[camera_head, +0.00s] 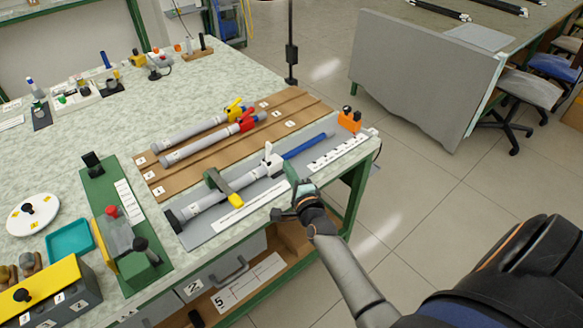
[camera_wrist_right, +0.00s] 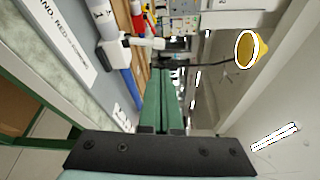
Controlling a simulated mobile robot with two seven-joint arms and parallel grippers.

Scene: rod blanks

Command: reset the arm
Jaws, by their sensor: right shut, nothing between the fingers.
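My right gripper (camera_head: 289,188) is at the front edge of the workbench (camera_head: 305,75), beside the grey fixture board (camera_head: 205,232). Its green fingers (camera_wrist_right: 162,100) are together and empty in the right wrist view. On the board lies a grey tube (camera_head: 225,190) with a white clamp (camera_head: 272,160) and a blue rod (camera_head: 307,145) extending from it. The clamp (camera_wrist_right: 125,48) and blue rod (camera_wrist_right: 131,90) also show in the right wrist view, left of the fingers. My left gripper is not in view.
A brown rack (camera_head: 290,105) behind holds tubes with a yellow valve (camera_head: 234,107) and a red valve (camera_head: 246,121). An orange block (camera_head: 350,120) stands at the bench's right end. A green fixture (camera_head: 115,215) stands left. Open floor (camera_head: 420,200) lies right of the bench.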

